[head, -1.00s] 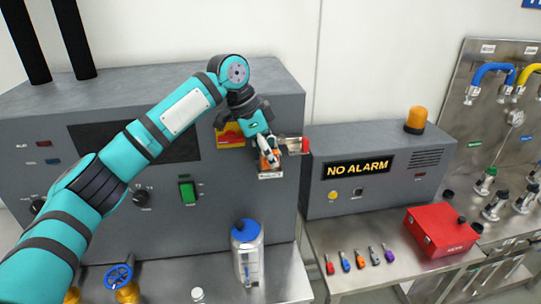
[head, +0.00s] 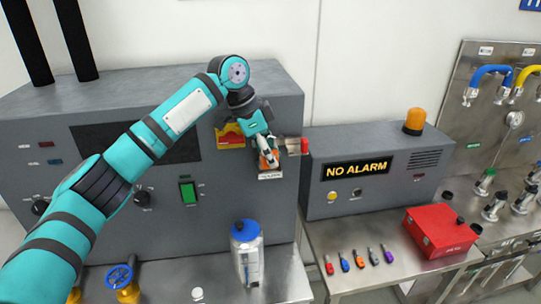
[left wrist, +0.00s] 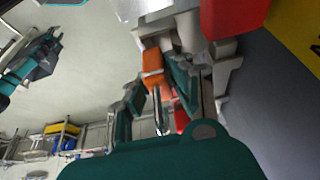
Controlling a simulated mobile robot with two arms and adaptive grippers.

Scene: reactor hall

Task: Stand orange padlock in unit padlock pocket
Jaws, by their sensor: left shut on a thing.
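My left gripper (head: 269,158) is at the front of the large grey cabinet, near its right edge. It is shut on the orange padlock (left wrist: 152,62). In the left wrist view the padlock is between the fingers, its metal shackle pointing back toward the gripper's palm. In the head view the fingers hide most of the padlock. The unit padlock pocket (head: 271,176), a small holder with a pale label, is right at the fingertips. I cannot tell whether the padlock is inside it or just above it. My right gripper is not in view.
A red handle (head: 304,146) sticks out just right of the gripper. Several coloured padlocks (head: 360,259) lie on the steel bench, by a red box (head: 440,232). A blue-capped bottle (head: 247,255) stands below.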

